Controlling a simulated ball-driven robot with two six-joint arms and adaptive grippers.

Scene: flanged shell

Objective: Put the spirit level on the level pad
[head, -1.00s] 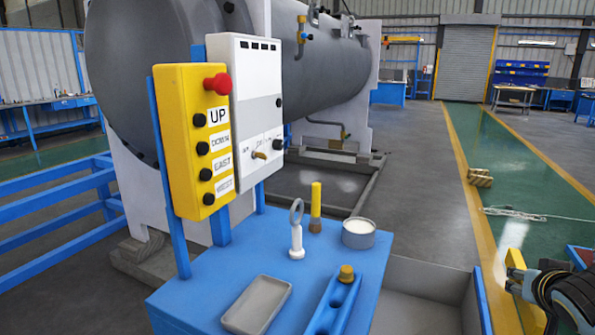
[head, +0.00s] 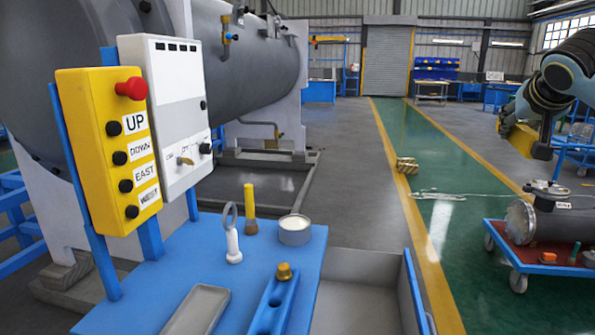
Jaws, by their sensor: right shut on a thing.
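My right gripper (head: 541,142) is at the upper right of the head view, raised above the cart. It is shut on a yellow bar, which I take as the spirit level (head: 519,138). The dark fingers hide part of the bar. A grey flanged shell (head: 548,220) lies on a red-topped cart (head: 560,257) below the gripper, with small fittings on its top. I cannot make out which surface is the level pad. The bar is in the air, apart from the shell. My left gripper is not in view.
A blue table (head: 190,265) holds a grey tray (head: 197,311), a blue holed block (head: 272,306), a round tin (head: 295,231), a yellow-handled brush (head: 250,208) and a white ring-ended tool (head: 232,238). Open floor lies between table and cart.

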